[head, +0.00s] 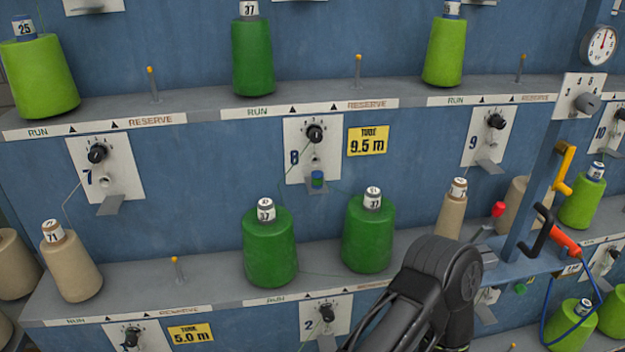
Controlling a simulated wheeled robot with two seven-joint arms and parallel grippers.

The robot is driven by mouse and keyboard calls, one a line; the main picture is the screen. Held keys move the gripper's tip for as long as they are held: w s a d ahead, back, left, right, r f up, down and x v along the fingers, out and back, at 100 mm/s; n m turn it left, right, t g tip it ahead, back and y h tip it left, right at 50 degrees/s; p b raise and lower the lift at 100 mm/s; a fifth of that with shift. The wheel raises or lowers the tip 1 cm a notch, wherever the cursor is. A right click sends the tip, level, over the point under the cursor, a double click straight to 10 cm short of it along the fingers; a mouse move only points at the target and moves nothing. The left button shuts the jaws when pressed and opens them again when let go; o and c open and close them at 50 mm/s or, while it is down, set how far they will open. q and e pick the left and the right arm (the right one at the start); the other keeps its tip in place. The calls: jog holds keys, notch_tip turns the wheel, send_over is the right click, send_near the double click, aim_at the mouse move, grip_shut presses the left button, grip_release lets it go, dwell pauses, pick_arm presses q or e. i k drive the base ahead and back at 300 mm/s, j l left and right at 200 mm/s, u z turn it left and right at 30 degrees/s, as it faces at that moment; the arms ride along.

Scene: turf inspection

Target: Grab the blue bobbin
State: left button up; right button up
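A small bobbin (317,178), blue at the top and green lower down, sits on the small grey ledge under the dial of panel 8 (298,158), in the middle of the head view. It stands upright and nothing covers it. No other small blue bobbin is clear in view. One of my black arms rises from the bottom edge right of centre, bends, and drops out of the frame. Its gripper is not visible, and neither is my other gripper.
Two dark green cones (270,250) (368,238) stand on the lower shelf (215,284) below the bobbin. A blue post (545,185) with a yellow hook (564,170) and an orange-handled tool (565,240) stands at the right. The space directly before panel 8 looks clear.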

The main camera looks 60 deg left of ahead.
aim_at(318, 174)
jog(key=u, duration=1.9)
jog(key=i+l+u, duration=0.1)
jog(key=u, duration=0.25)
jog(key=i+l, duration=0.25)
jog(key=i, duration=0.1)
